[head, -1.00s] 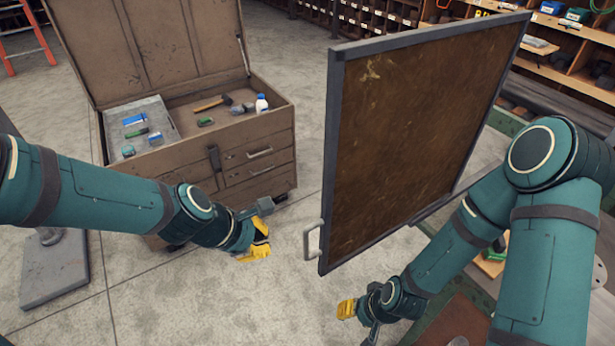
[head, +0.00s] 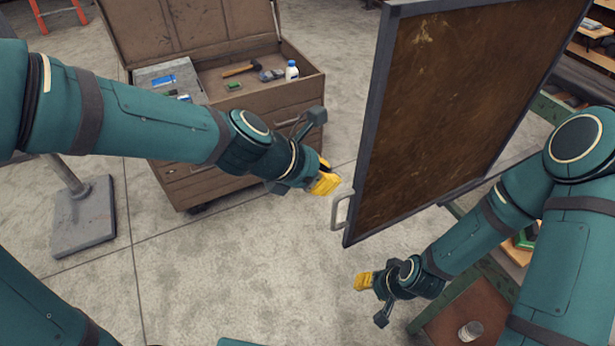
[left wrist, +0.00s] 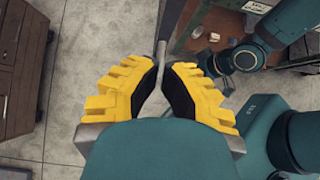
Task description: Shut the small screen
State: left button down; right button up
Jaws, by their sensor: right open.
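The small screen (head: 450,110) is a brown panel in a dark grey frame, standing upright at a slant on the right of the head view. A light grey handle (head: 338,213) sticks out from its lower left edge. My left gripper (head: 328,182), with yellow fingers, is just left of and above the handle, apparently not gripping it. In the left wrist view its fingers (left wrist: 162,68) lean together with a narrow gap at the tips, and the screen's thin edge lies beyond them. My right gripper (head: 363,281) is open and empty below the screen.
A brown tool chest (head: 250,118) with a raised lid and tools inside stands behind my left arm. A workbench (head: 470,305) is at lower right, under my right arm. A grey foot plate (head: 83,215) is at left. The floor between is clear.

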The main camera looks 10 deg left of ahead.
aim_at(355, 173)
pick_arm(q)
jog(key=shift+w+d+f+p, duration=0.1)
jog(key=shift+w+d+p, duration=0.1)
jog(key=shift+w+d, duration=0.6)
jog(key=shift+w+d+p, duration=0.2)
jog(key=shift+w+d, duration=0.25)
jog(key=shift+d, duration=0.5)
pick_arm(e)
jog(key=shift+r, duration=0.1)
